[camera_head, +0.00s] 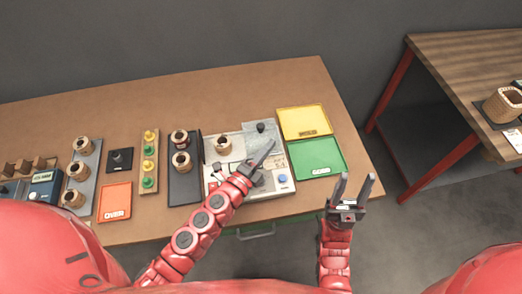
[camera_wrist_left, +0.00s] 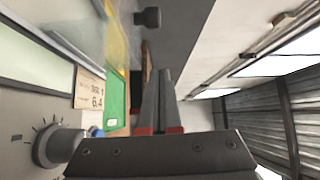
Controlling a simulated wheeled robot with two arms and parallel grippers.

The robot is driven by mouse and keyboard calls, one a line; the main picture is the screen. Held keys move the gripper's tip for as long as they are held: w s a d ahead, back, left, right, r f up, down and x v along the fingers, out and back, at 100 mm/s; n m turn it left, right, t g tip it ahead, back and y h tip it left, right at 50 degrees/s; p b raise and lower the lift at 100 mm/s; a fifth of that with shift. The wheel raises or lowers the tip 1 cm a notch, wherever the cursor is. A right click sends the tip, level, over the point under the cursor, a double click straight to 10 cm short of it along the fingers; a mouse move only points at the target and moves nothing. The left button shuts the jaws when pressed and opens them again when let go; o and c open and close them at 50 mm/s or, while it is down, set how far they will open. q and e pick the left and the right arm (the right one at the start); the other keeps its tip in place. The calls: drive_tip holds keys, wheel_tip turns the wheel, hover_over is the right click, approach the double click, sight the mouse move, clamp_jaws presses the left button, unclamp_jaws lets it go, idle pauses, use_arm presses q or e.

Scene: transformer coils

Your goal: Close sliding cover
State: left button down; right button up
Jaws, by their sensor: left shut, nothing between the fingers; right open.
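The grey machine (camera_head: 277,196) stands on the table, with a coil (camera_head: 222,145) on its left part. A black knob (camera_head: 261,127) stands at its back; a black knob also shows at the top of the left wrist view (camera_wrist_left: 148,17). A pale see-through panel, perhaps the sliding cover (camera_wrist_left: 85,22), shows beside that knob; how far it is slid I cannot tell. My left gripper (camera_head: 268,148) is shut and empty above the machine, in front of the knob and apart from it. My right gripper (camera_head: 354,182) is open and empty, right of the machine near the table's front edge.
A yellow tray (camera_head: 325,121) and a green tray (camera_head: 335,157) lie right of the machine. A dark plate (camera_head: 183,194) with coils is left of it. A dial (camera_wrist_left: 58,147) sits on the machine's front. A second table (camera_head: 450,55) stands at the right.

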sight(264, 139)
use_arm(q)
drive_tip(key=x, duration=0.2)
drive_tip(key=p+x, duration=0.1)
drive_tip(key=x, duration=0.2)
drive_tip(key=shift+w+a, duration=0.2)
drive_tip(key=shift+w, duration=0.05)
drive_tip(key=shift+a+f, duration=0.1)
drive_tip(key=shift+a, duration=1.1)
drive_tip(key=shift+w+a+f, duration=0.1)
drive_tip(key=shift+w+a, duration=0.05)
drive_tip(key=shift+a, duration=0.4)
drive_tip(key=shift+a, duration=0.1)
drive_tip(key=s+a+b, duration=0.1)
drive_tip(key=a, duration=0.3)
drive_tip(key=s+a, duration=0.1)
drive_tip(key=a, duration=0.3)
drive_tip(key=s+a+b, duration=0.1)
drive_tip(key=a, duration=0.3)
drive_tip(key=shift+s+a+f+b, duration=0.1)
drive_tip(key=shift+s+a+b, duration=0.2)
drive_tip(key=shift+b, duration=0.05)
drive_tip(key=shift+s+a, duration=0.15)
drive_tip(key=shift+a, duration=0.15)
